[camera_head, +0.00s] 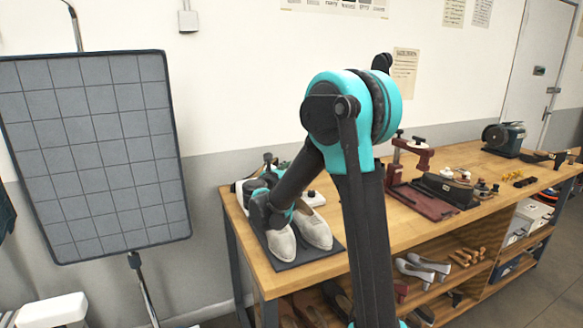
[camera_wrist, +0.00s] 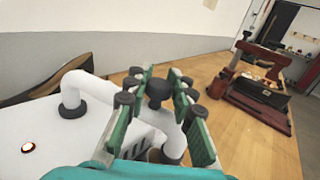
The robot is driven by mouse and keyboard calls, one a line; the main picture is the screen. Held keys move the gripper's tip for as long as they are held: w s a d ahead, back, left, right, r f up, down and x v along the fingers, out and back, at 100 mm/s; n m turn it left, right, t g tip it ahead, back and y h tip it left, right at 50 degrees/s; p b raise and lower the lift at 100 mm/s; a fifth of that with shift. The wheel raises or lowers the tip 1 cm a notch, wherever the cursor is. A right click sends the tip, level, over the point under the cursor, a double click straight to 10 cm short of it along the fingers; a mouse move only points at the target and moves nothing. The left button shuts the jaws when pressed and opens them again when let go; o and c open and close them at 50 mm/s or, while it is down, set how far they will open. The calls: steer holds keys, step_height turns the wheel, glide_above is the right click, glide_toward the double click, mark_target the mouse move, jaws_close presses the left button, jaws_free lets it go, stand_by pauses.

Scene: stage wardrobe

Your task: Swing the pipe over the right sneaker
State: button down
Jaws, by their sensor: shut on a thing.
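Two pale sneakers stand side by side on a dark mat (camera_head: 300,257) at the near left end of the bench in the head view. The right sneaker (camera_head: 316,231) is farther back than the left sneaker (camera_head: 281,244). In the wrist view a white pipe (camera_wrist: 76,88) rises from a black collar on a white box (camera_wrist: 40,140), bends and runs right between my fingers. A black knob (camera_wrist: 157,88) tops it there. My gripper (camera_wrist: 160,100) is shut on the pipe around this knob. In the head view my arm hides most of the pipe, behind the sneakers.
A red metal press (camera_head: 418,185) and a dark case (camera_head: 446,189) stand farther right on the wooden bench (camera_head: 380,238). A gridded panel (camera_head: 97,155) stands on the left. Shelves below hold shoes (camera_head: 422,268). Bare bench top lies between the pipe and the press.

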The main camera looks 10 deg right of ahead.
steer(key=c, duration=1.3)
jaws_free()
steer(key=shift+o, duration=0.2)
steer(key=shift+s+a, duration=0.1)
steer(key=v, duration=1.1)
steer(key=shift+s, duration=0.4)
steer(key=shift+a, duration=0.2)
